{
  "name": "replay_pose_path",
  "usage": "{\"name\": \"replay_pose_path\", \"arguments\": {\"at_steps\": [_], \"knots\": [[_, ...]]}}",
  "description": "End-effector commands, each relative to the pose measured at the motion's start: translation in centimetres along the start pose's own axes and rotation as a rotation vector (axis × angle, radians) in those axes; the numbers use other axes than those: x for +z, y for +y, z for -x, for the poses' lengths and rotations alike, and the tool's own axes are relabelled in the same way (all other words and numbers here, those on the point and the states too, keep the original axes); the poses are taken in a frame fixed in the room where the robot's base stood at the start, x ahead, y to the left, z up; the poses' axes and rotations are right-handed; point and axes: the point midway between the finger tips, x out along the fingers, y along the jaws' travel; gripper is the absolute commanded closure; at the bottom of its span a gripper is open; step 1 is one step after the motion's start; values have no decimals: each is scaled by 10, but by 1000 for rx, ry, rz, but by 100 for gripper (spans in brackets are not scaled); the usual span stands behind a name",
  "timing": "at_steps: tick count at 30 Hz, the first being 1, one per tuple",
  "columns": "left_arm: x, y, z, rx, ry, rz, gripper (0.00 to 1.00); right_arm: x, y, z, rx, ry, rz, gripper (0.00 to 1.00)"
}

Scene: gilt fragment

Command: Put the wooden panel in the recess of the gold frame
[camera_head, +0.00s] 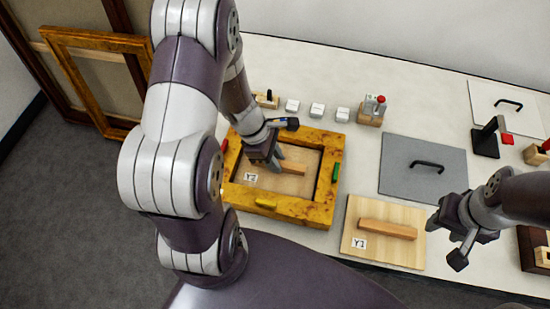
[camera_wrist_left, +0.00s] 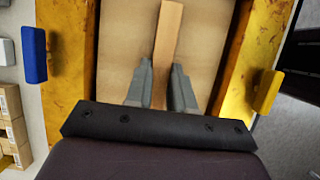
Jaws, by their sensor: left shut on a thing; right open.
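The gold frame (camera_head: 310,211) lies flat on the table, its burl-patterned rim around a rectangular recess. A light wooden panel (camera_head: 278,184) tagged Y2, with a wooden bar handle (camera_head: 294,169), is inside the frame's opening. My left gripper (camera_head: 277,157) is shut on this handle; in the left wrist view its fingers (camera_wrist_left: 162,66) stand on either side of the bar. I cannot tell whether the panel rests on the recess floor. A second wooden panel (camera_head: 400,251), tagged Y1, lies right of the frame. My right gripper (camera_head: 447,240) is open and empty near it.
Coloured tabs sit on the frame's sides, including a yellow one (camera_head: 266,203) and a green one (camera_head: 335,172). A grey panel (camera_head: 423,180) with a black handle lies behind Y1. Several small white blocks (camera_head: 317,110) stand behind the frame. Another gold frame (camera_head: 85,88) leans at left.

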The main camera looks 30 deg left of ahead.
Motion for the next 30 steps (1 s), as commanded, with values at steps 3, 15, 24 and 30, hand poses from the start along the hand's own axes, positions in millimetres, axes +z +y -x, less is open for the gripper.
{"name": "replay_pose_path", "arguments": {"at_steps": [3, 15, 24, 30], "knots": [[1, 0, 1, 0, 0, -1, 100, 0, 0, 0, 0, 0, 0, 57], [-1, 0, -2, -1, 0, -1, 52, 0, 0, -2, 0, 0, 0, 57], [2, 1, 28, 5, 0, -2, 52, -1, 0, 9, 0, 0, 0, 57], [1, 1, 82, 5, 2, -1, 52, -2, 0, 18, 0, 0, 0, 57]]}}
